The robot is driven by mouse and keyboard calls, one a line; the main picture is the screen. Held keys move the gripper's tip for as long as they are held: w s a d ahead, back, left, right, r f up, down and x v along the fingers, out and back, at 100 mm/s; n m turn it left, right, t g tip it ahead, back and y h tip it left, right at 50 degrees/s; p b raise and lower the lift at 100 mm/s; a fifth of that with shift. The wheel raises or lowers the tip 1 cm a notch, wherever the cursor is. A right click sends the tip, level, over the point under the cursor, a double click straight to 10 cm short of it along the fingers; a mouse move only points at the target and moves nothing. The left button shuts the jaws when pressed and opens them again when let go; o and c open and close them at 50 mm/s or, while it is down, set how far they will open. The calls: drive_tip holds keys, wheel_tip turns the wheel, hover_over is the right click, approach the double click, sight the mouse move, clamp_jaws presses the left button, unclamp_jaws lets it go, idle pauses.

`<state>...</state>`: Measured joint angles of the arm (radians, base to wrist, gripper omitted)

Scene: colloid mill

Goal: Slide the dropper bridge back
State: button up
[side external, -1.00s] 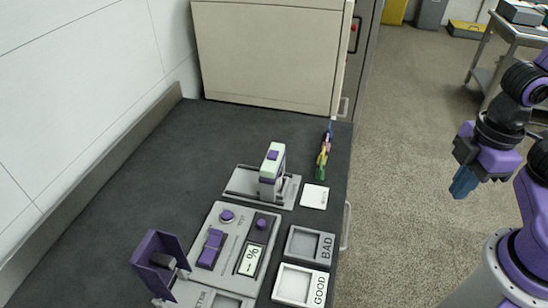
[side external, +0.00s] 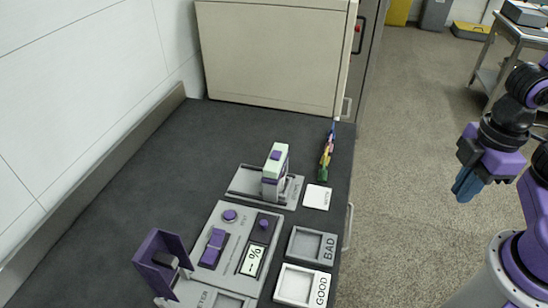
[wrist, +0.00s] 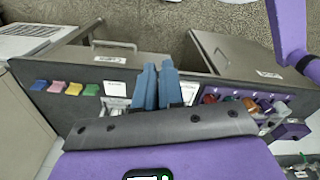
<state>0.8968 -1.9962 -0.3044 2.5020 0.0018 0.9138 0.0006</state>
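The dropper bridge (side external: 275,172), an upright pale-green, white and purple block, stands on a grey slotted base (side external: 245,183) on the dark bench in the side view. My gripper (side external: 466,184) hangs well to the right of the bench, over the floor, apart from the bridge. In the wrist view its two blue fingers (wrist: 158,88) lie side by side, apparently shut with nothing between them. The fingers and the grey wrist plate hide the middle of the bench there, and I cannot make out the bridge.
A white card (side external: 316,197) and coloured items (side external: 326,155) lie right of the base. In front are a grey panel with a display (side external: 253,260), BAD (side external: 312,244) and GOOD (side external: 302,285) trays, and a purple bracket (side external: 150,258). A beige cabinet (side external: 275,55) closes the back; the bench's left is clear.

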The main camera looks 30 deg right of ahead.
drive_tip(key=o, duration=0.5)
drive_tip(key=shift+w+a+r, duration=0.1)
drive_tip(key=shift+w+a, duration=0.1)
drive_tip(key=shift+a, duration=0.05)
drive_tip(key=o, duration=0.4)
drive_tip(key=w+a+m, duration=0.1)
drive_tip(key=w, duration=0.1)
drive_tip(key=w+a+r+m, duration=0.1)
drive_tip(key=w+a, duration=0.1)
drive_tip(key=w+a+r+m, duration=0.1)
drive_tip(key=w+a+m, duration=0.1)
drive_tip(key=shift+a+r, duration=0.15)
drive_tip(key=shift+r, duration=0.05)
drive_tip(key=shift+o, duration=0.2)
drive_tip(key=r+m, duration=0.1)
drive_tip(key=m, duration=1.7)
hover_over(276, 154)
wheel_tip(276, 154, down, 17)
